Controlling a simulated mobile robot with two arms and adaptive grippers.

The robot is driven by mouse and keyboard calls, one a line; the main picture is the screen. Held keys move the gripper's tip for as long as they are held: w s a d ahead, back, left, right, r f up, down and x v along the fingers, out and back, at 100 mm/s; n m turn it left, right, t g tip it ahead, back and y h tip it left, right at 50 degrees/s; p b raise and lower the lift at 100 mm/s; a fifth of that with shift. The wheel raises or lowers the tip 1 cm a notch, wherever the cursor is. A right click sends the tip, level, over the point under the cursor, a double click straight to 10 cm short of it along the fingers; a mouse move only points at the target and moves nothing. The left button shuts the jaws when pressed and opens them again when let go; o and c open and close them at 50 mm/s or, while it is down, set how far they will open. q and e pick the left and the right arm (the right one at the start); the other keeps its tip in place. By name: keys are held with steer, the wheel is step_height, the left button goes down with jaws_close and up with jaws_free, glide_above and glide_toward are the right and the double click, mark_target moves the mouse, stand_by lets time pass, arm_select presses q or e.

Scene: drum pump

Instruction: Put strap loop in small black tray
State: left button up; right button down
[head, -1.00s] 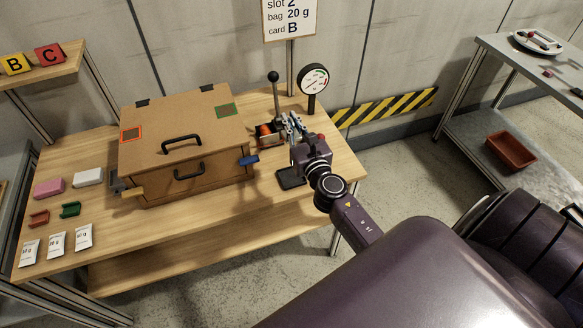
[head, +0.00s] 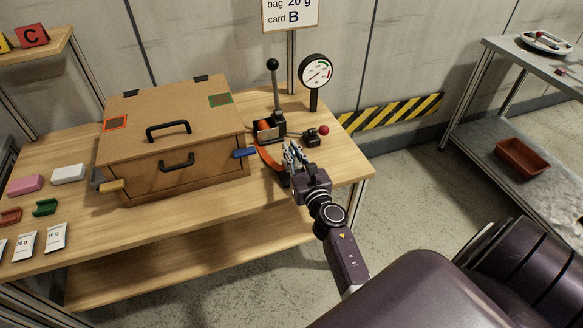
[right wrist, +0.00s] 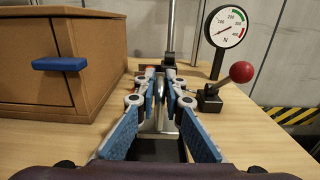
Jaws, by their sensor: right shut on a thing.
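The orange strap loop (head: 268,160) shows in the head view as a curved band between the black clamp device and my right gripper. My right gripper (head: 290,152) is shut on its end, low over the front right of the table. In the right wrist view the gripper (right wrist: 165,78) points toward the clamp post, and the strap between the fingers is hard to make out. The small black tray (right wrist: 157,150) shows as a dark patch below the fingers; in the head view the gripper mostly hides it. My left gripper is not in view.
A brown box (head: 175,140) with a blue side handle (head: 244,153) stands left of the gripper. The clamp device (head: 270,128) with its lever, a red-knobbed part (head: 323,131) and a dial gauge (head: 316,72) stand behind. The table's right edge is close.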

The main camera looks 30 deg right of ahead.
mark_target(298, 165)
steer(key=shift+f+b, duration=1.5)
steer(key=shift+f, duration=0.6)
steer(key=shift+f, duration=0.1)
steer(key=c, duration=2)
jaws_free()
